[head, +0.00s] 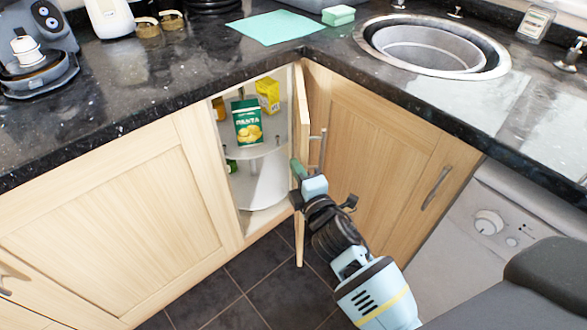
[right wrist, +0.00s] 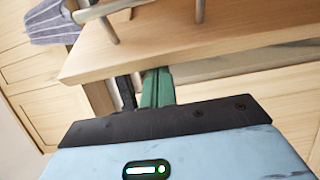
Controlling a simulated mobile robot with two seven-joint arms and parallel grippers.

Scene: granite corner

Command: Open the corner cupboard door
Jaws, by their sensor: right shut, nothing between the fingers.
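The corner cupboard door (head: 301,105) stands swung out from its opening and shows nearly edge-on in the head view. Its bar handle (head: 319,148) is on the right face. My right gripper (head: 297,172) is shut and empty, with its green fingertip at the door's free edge, toward the inner side. In the right wrist view the fingers (right wrist: 150,88) reach up to the lower edge of the door panel (right wrist: 190,40), and the handle (right wrist: 112,12) shows above, clear of the fingers. I cannot tell whether the fingers touch the door. My left gripper is not in view.
Inside the open cupboard are round white shelves (head: 262,190) with a green pasta box (head: 247,122) and a yellow box (head: 268,93). A neighbouring door (head: 375,150) is close on the right. The dark worktop edge (head: 150,115) overhangs the cupboards. Dark floor tiles (head: 235,290) are clear below.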

